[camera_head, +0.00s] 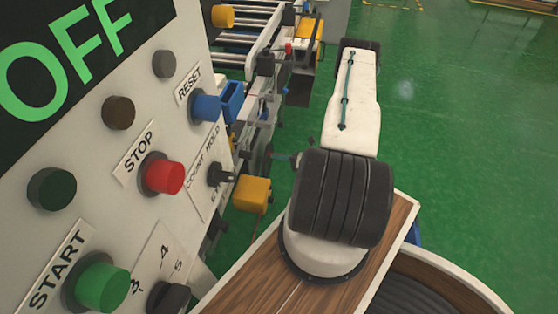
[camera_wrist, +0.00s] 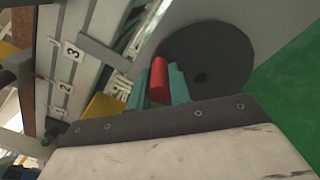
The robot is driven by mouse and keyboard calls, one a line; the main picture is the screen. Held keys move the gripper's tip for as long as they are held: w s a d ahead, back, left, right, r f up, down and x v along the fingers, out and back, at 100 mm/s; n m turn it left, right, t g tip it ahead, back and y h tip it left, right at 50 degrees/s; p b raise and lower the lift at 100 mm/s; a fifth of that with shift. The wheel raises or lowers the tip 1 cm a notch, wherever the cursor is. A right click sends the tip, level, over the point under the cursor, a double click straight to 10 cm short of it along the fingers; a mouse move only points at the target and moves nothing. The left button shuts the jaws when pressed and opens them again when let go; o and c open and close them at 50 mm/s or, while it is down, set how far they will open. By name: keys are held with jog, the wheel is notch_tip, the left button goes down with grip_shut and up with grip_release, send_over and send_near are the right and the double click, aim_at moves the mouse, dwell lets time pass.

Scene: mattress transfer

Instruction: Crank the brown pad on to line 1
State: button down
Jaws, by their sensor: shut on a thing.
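My gripper (camera_wrist: 159,84) is shut on a red crank handle (camera_wrist: 158,75), with a teal finger on each side of it. The handle stands in front of a dark round disc (camera_wrist: 218,55). In the head view my gripper (camera_head: 282,157) is small and partly hidden beside the machine. A pale scale plate (camera_wrist: 68,70) in the wrist view has marked lines. A grey bar (camera_wrist: 108,52) ends close to the 3. I cannot surely pick out the brown pad.
A control panel (camera_head: 125,150) with a green START button (camera_head: 102,288), red STOP button (camera_head: 164,175) and blue RESET button (camera_head: 205,107) fills the left. A yellow block (camera_head: 252,194) sticks out of the machine. Green floor (camera_head: 470,120) is open to the right.

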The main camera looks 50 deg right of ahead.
jog(key=shift+w+d+r+m, duration=0.1)
jog(key=shift+w+d+m, duration=0.15)
jog(key=shift+d+m, duration=0.45)
jog(key=shift+w+d+r+m, duration=0.1)
jog(key=shift+w+d+m, duration=0.15)
jog(key=shift+m, duration=0.85)
jog(key=c, duration=1.3)
grip_release()
jog(key=shift+f, duration=0.1)
jog(key=shift+s, duration=0.1)
jog(key=v, duration=0.7)
jog(key=shift+s+d, duration=0.2)
jog(key=shift+s, duration=0.05)
